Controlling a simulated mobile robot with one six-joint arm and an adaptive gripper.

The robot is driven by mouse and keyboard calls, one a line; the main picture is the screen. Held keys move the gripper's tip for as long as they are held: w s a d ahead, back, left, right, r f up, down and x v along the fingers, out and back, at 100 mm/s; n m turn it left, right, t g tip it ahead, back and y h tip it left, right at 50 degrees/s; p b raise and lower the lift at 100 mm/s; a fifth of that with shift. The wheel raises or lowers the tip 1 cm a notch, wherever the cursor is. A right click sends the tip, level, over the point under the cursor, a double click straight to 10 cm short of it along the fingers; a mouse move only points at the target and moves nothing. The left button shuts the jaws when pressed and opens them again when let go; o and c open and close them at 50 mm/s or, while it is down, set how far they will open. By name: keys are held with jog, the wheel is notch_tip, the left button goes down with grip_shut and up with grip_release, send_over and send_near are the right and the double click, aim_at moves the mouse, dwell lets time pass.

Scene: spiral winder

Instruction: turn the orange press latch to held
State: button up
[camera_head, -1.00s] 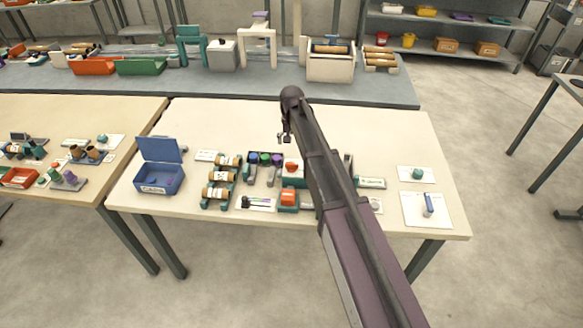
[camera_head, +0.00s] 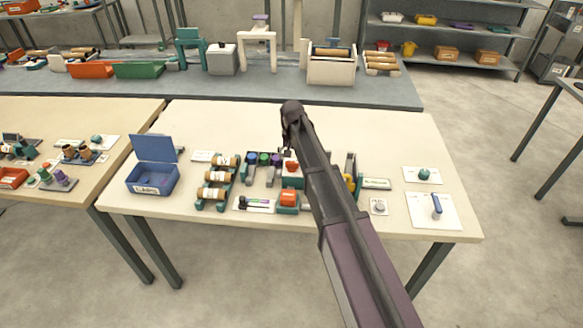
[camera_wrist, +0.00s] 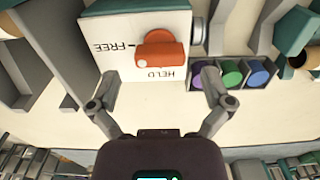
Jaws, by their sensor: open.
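The orange press latch (camera_wrist: 160,50) sits on a white panel (camera_wrist: 118,27) marked FREE and HELD, seen upside down in the wrist view. The latch's end with a pale dot points left, toward the FREE mark; HELD is printed below the latch. In the head view the latch (camera_head: 291,167) is a small red-orange shape just below my gripper (camera_head: 287,152). In the wrist view my gripper (camera_wrist: 159,82) is open and empty. Its fingers stand on either side of the panel's lower part, and the latch lies between and beyond them. I cannot tell whether the fingers touch the panel.
Purple, green and blue cylinders (camera_wrist: 230,74) stand in a dark holder close to the right finger. A grey upright part is at left. In the head view a rack of rolls (camera_head: 215,178), a blue open box (camera_head: 152,178) and an orange block (camera_head: 288,198) stand nearby. The back of the table is clear.

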aim_at(292, 166)
jog(key=shift+f+b, duration=1.05)
jog(key=shift+f, duration=0.25)
jog(key=c, duration=1.1)
